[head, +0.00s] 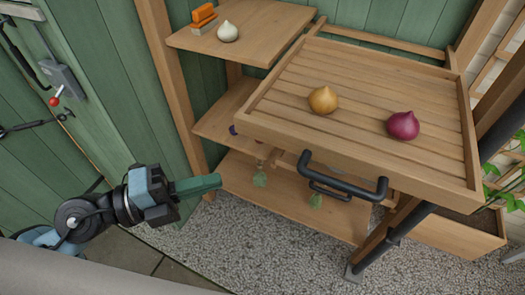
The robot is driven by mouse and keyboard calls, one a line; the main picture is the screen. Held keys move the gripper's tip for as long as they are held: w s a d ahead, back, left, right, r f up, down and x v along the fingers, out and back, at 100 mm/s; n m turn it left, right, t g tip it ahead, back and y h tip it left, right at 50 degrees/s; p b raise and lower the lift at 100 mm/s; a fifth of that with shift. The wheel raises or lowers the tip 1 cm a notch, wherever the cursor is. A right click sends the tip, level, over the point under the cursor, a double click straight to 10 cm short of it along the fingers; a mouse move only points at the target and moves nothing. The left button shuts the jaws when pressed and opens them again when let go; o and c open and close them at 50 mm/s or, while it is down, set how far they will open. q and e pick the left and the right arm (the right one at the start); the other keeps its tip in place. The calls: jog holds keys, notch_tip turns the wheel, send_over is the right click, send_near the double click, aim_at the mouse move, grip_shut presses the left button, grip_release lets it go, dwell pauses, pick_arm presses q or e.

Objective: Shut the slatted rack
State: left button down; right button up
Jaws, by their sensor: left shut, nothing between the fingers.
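The slatted rack (360,85) is a shallow wooden tray that stands out from the shelving. A yellow onion (323,99) and a purple onion (403,125) lie apart on its slats. A dark bar handle (345,185) is fixed on its front wall. My left gripper (217,181) is shut and empty, to the left of the handle and lower in the picture, apart from the rack. My right gripper is not in view.
A side shelf (245,45) holds a white onion (228,31) and an orange-topped block (203,17). Lower shelves (290,205) are under the rack. A dark strut (395,235) stands at the right. The gravel floor (270,245) in front is clear.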

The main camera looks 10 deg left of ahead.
pick_arm(q)
jog(key=p, duration=0.3)
send_near(292, 146)
jog(key=s+d, duration=0.1)
jog(key=d, duration=0.3)
jog(key=w, duration=0.2)
jog(key=w+d+b, duration=0.1)
jog(key=shift+w+r, duration=0.1)
jog(key=shift+w, duration=0.3)
jog(key=shift+d, duration=0.1)
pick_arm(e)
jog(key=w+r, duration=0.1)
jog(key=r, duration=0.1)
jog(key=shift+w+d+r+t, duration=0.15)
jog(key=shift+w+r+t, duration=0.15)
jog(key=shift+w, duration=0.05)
